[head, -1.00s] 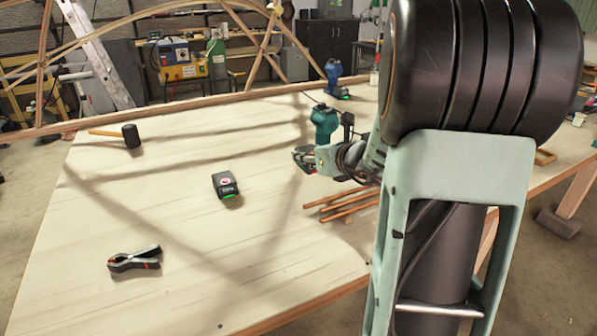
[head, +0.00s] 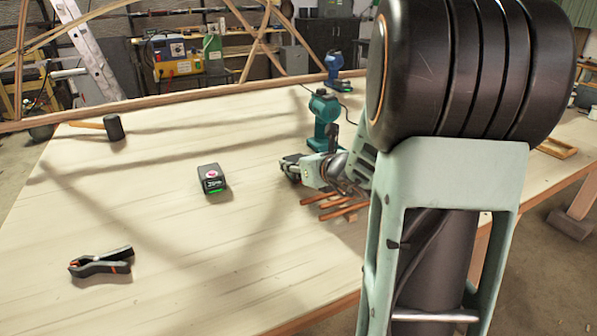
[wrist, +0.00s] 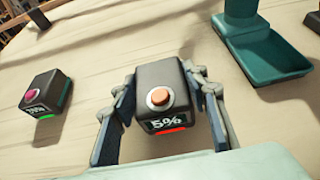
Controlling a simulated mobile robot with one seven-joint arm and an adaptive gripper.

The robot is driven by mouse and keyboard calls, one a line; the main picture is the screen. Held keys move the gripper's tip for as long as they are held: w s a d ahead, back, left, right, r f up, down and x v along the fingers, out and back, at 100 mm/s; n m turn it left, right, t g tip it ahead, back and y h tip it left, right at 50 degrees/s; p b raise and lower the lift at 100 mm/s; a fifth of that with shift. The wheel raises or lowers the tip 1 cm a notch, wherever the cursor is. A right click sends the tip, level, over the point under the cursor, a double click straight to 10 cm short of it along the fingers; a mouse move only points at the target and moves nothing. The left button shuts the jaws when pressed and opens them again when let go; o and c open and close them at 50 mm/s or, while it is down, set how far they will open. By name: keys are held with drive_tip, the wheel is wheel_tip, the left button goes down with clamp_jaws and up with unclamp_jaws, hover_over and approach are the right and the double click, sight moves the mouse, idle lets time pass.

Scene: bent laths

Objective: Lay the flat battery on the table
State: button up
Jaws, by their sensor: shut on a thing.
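The flat battery (wrist: 158,88) is a dark block with an orange button, a 5% display and a red light. In the wrist view it sits upright between the two fingers of my gripper (wrist: 162,80), which is shut on it. I cannot tell whether the battery's underside touches the table (head: 190,235). The drill's foot also shows at the right in the wrist view (wrist: 268,62), apart from the battery.
A second battery (head: 212,180) with a pink button and green light stands left of my gripper; it shows in the wrist view (wrist: 46,93). Wooden laths (head: 335,205) lie just in front. The front middle is clear.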

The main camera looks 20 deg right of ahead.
drive_tip(key=shift+f, duration=0.25)
drive_tip(key=shift+f, duration=0.15)
drive_tip(key=o, duration=1.5)
drive_tip(key=shift+f, duration=0.1)
drive_tip(key=shift+c, duration=0.2)
drive_tip(key=shift+s+r, duration=0.15)
drive_tip(key=shift+r, duration=0.2)
drive_tip(key=p+v, duration=0.2)
drive_tip(key=v, duration=0.8)
drive_tip(key=shift+s+d+r+p, duration=0.1)
drive_tip(key=shift+s+p, duration=0.2)
drive_tip(key=shift+s+r, duration=0.1)
drive_tip(key=shift+s, duration=0.4)
